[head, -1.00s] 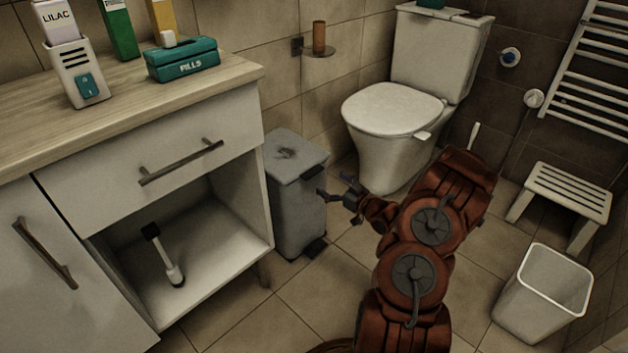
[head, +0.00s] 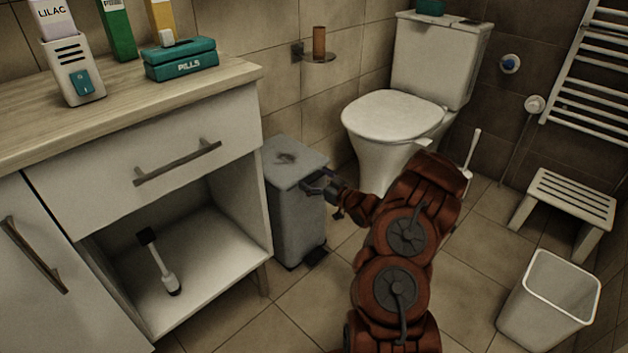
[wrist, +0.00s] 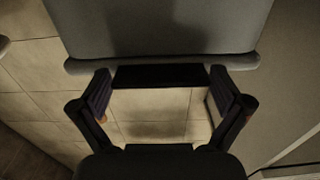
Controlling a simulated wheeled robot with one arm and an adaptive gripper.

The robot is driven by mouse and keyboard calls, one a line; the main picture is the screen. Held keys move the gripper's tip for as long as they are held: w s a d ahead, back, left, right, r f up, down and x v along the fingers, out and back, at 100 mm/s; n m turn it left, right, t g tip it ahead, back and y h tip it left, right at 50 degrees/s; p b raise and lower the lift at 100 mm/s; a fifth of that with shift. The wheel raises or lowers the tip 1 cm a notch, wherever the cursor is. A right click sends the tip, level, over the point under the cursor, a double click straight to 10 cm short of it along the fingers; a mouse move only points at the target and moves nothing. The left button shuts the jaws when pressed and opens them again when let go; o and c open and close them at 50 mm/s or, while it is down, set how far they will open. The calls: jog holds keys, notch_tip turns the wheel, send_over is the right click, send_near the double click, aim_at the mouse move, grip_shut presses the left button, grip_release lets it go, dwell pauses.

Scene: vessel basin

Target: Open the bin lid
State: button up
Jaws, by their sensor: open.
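The grey bin (head: 299,220) stands on the floor beside the vanity cabinet, upright. Its lid (head: 306,164) lies flat and shut. A black pedal (head: 315,254) shows at its foot. My gripper (head: 314,184) is at the bin's right front edge, just under the lid's level. In the wrist view, the grey bin surface and its rim (wrist: 75,66) fill the top. My open fingers (wrist: 160,77) are spread on both sides of a dark bar just below the rim. I cannot tell whether they touch it.
The vanity cabinet (head: 150,165) with an open lower compartment stands close on the bin's left. The toilet (head: 390,145) is behind and to the right. A white stool (head: 565,200) and an open white basket (head: 548,300) stand at the right. Floor in front of the bin is free.

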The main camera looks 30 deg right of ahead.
jog(key=c, duration=1.3)
jog(key=shift+r, duration=0.15)
